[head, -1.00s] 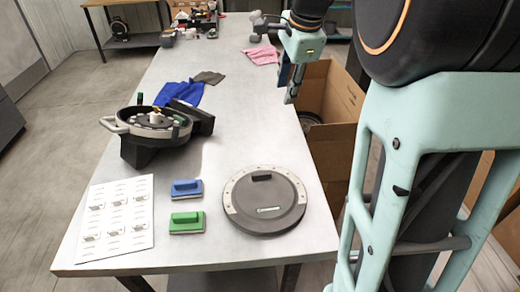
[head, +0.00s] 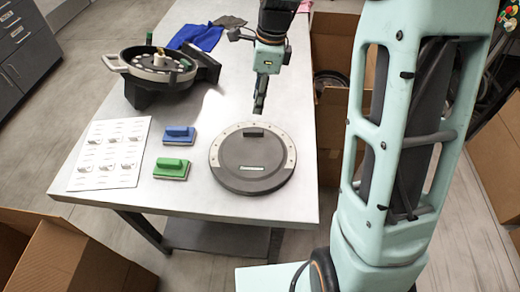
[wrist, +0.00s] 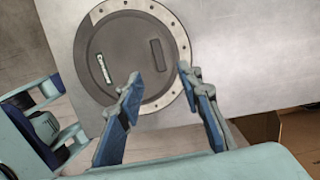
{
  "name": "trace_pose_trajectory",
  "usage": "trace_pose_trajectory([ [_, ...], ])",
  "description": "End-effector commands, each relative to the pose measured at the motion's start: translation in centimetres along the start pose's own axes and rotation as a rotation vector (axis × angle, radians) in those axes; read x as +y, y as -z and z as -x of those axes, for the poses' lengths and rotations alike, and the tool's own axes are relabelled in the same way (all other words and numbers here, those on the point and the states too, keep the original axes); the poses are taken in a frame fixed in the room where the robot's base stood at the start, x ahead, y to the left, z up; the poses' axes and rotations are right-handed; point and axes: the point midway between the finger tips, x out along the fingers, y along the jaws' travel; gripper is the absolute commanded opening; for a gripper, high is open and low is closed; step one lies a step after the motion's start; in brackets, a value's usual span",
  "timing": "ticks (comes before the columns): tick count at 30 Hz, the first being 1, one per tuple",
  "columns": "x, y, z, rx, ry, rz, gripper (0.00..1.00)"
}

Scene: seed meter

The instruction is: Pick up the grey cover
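The grey cover (head: 253,172) is a round, flat, dark grey disc with a lighter rim dotted with small holes. It lies flat on the table near its front right, with a raised dark handle block and a small pale label on top. In the wrist view the cover (wrist: 125,55) fills the upper middle. My gripper (head: 259,108) hangs above the table, just behind the cover's far edge in the head view. In the wrist view my gripper (wrist: 158,82) has its fingers apart with nothing between them, the tips over the cover's rim side.
A blue-handled brush (head: 179,133) and a green-handled brush (head: 171,168) lie left of the cover, beside a white instruction sheet (head: 109,155). A black round seed meter (head: 155,72) stands behind them. Cardboard boxes (head: 333,120) stand beyond the table's right edge.

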Motion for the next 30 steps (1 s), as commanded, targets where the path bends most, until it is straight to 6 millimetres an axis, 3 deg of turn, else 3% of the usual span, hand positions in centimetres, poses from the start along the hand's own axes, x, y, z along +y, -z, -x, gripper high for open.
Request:
trace_pose_trajectory([
  [5, 0.5, -0.4, -1.1, -0.003, -0.015, -0.011, 0.33],
  [12, 0.6, -0.4, -4.8, -0.002, -0.018, -0.011, 0.33],
  [20, 0.6, -0.3, -6.9, -0.003, -0.016, -0.011, 0.33],
  [30, 0.5, 0.0, -11.1, -0.003, -0.015, -0.01, 0.33],
])
